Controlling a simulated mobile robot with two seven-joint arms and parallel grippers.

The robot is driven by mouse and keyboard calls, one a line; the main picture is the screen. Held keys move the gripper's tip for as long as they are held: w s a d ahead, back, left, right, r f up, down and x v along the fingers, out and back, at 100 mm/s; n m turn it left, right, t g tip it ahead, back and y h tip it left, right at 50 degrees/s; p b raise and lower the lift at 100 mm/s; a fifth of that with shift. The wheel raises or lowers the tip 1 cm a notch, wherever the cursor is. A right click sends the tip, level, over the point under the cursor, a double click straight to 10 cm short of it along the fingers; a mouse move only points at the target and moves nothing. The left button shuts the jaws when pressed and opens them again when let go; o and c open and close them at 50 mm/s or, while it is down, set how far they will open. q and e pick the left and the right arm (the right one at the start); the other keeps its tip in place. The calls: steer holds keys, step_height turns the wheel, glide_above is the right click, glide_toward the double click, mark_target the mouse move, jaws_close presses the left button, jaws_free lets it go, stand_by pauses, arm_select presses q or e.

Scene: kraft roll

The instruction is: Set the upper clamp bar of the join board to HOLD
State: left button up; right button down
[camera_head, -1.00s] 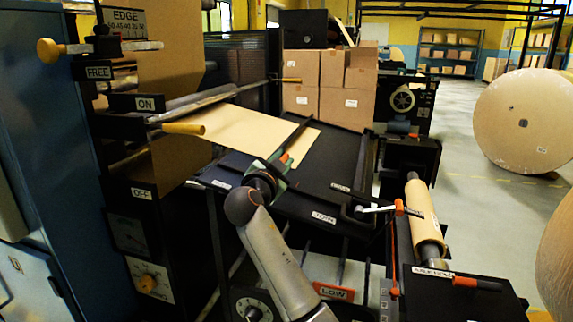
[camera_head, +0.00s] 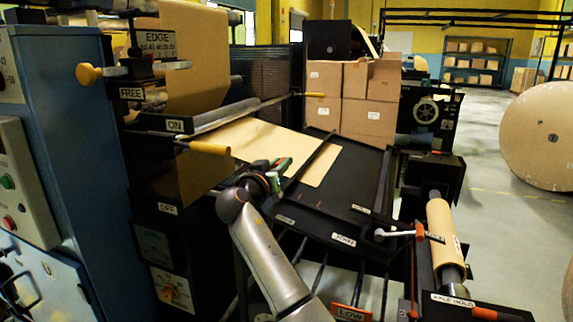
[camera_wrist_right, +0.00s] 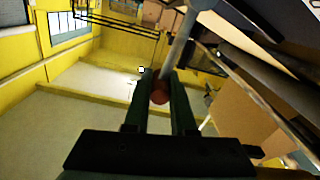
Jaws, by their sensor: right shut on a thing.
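The join board (camera_head: 355,185) is a dark sloping panel with a brown paper sheet (camera_head: 265,142) over its upper left part. The upper clamp bar (camera_head: 315,157) is a thin dark bar crossing the sheet, its near end by my right gripper (camera_head: 280,173). In the right wrist view, the fingers (camera_wrist_right: 160,92) are shut around a reddish round knob (camera_wrist_right: 159,96), with a grey rod rising past it. This appears to be the bar's end knob. Labels on the board's front edge are too small to read surely; I cannot make out HOLD there. My left gripper is not in view.
Stacked cartons (camera_head: 365,95) stand behind the board.

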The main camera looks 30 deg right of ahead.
steer(key=shift+w+a+r+n, duration=0.1)
steer(key=shift+w+a+n, duration=0.15)
steer(key=shift+n, duration=0.15)
steer(key=c, duration=0.8)
jaws_free()
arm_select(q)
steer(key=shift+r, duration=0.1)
arm_select(e)
steer(key=shift+o, duration=0.2)
arm_select(q)
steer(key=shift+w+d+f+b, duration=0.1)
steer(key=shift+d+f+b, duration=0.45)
steer(key=shift+b, duration=0.15)
arm_select(e)
steer(key=v, duration=1.2)
steer(key=shift+a, duration=0.2)
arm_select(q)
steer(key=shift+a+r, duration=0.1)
arm_select(e)
steer(key=shift+s, duration=0.1)
